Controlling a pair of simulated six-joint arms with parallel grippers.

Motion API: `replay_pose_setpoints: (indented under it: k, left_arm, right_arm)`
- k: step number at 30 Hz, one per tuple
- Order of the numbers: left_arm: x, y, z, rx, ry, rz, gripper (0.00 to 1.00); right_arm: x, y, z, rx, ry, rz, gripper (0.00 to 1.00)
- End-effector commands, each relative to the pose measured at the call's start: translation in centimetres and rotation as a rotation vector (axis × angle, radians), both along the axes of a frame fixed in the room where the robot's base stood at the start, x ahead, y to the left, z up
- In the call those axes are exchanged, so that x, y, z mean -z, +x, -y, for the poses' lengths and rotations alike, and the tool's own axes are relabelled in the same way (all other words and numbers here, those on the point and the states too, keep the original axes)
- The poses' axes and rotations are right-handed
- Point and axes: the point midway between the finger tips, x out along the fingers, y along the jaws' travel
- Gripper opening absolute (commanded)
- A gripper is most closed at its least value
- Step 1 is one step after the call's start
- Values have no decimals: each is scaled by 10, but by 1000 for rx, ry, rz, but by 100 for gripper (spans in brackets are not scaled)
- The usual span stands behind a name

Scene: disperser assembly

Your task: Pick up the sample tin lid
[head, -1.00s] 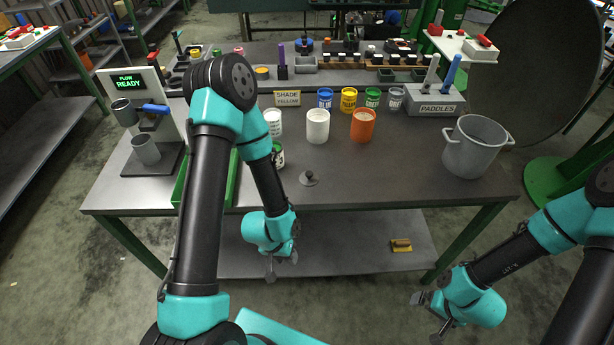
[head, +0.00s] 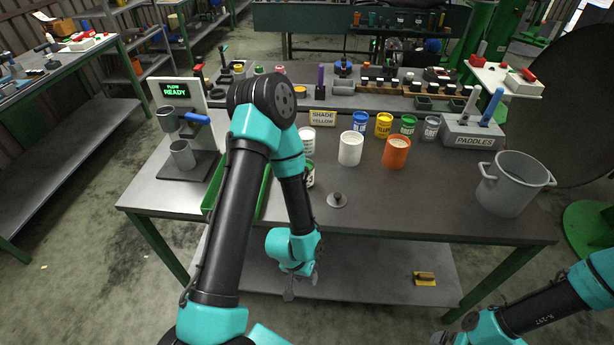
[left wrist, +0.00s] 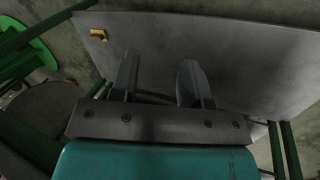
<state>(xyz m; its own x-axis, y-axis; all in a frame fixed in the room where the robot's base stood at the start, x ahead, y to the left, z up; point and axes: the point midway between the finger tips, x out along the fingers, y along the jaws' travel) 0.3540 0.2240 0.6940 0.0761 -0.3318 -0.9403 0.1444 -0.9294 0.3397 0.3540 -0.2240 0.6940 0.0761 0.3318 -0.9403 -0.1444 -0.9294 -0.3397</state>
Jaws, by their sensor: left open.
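A small grey round lid with a dark knob (head: 337,199), which looks like the sample tin lid, lies flat near the front edge of the table (head: 420,205) in the head view. My left gripper (head: 301,288) hangs in front of the table, below the top and apart from the lid. In the left wrist view its two fingers (left wrist: 160,80) are spread with nothing between them. The lid does not show in that view. My right gripper (head: 440,339) is at the bottom edge of the head view, mostly cut off; its jaws are unclear.
A white cup (head: 350,149), an orange cup (head: 397,152) and a grey pot (head: 511,184) stand behind and right of the lid. A tin (head: 309,175) and a green tray (head: 221,189) are left, partly behind my left arm. Table is clear right of the lid.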

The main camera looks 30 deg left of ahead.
Motion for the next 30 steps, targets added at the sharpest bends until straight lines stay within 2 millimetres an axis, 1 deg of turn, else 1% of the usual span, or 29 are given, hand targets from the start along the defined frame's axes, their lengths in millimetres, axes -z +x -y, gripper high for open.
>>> replay_pose_setpoints:
  k: [11,15,16,23,26,29,30]
  left_arm:
    - [0,0,0,0,0,0,43]
    - [0,0,0,0,0,0,54]
    - [0,0,0,0,0,0,55]
    - [-1,1,1,4,0,0,55]
    - [-7,5,4,31,1,5,55]
    - [-20,14,14,99,0,14,55]
    - [-28,19,20,139,0,17,55]
  right_arm:
    - [0,0,0,0,0,0,100]
    - [0,0,0,0,0,0,100]
    - [0,0,0,0,0,0,100]
    - [0,0,0,0,0,0,100]
    - [0,0,0,0,0,0,100]
    - [0,0,0,0,0,0,100]
    - [0,0,0,0,0,0,100]
